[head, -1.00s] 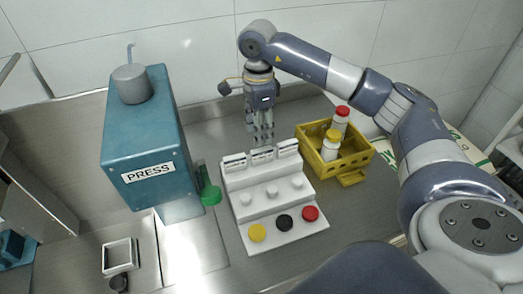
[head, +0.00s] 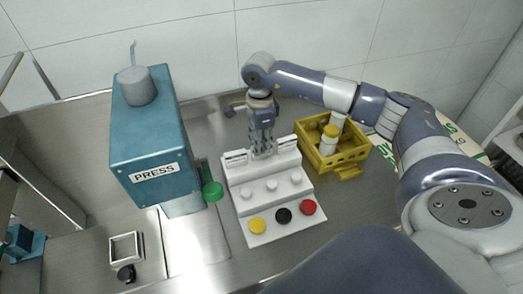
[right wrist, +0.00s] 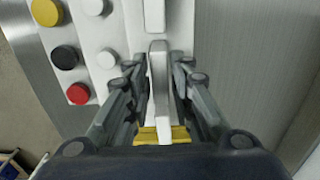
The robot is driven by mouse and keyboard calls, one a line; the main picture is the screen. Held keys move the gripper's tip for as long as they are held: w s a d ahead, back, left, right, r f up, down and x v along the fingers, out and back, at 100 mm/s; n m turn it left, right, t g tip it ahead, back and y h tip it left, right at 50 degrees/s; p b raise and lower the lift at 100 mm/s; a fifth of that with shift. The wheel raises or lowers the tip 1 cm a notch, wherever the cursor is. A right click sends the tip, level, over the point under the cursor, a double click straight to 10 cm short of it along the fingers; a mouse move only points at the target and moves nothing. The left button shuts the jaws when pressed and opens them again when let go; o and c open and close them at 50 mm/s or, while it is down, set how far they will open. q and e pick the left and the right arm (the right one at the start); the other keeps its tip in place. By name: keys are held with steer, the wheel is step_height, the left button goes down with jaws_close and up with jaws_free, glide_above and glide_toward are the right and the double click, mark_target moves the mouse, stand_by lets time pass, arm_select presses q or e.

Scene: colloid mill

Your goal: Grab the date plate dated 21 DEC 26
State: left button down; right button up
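A white stepped rack (head: 256,205) holds a row of upright date plates along its back. The left plate (head: 236,157) and right plate (head: 287,143) show in the head view; the middle one is hidden behind my right gripper (head: 263,150). The dates are too small to read. In the right wrist view, the fingers of my right gripper (right wrist: 159,95) stand on both sides of a pale upright plate (right wrist: 158,70), apparently open around it. Another plate (right wrist: 154,14) is beyond it. My left gripper is not in view.
A yellow crate (head: 349,171) with bottles stands right of the rack. A teal press (head: 148,140) and a green-capped item (head: 213,191) are at its left. Yellow (head: 257,226), black (head: 283,215) and red (head: 308,207) round pieces sit on the rack's front step.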

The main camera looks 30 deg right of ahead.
jaws_close()
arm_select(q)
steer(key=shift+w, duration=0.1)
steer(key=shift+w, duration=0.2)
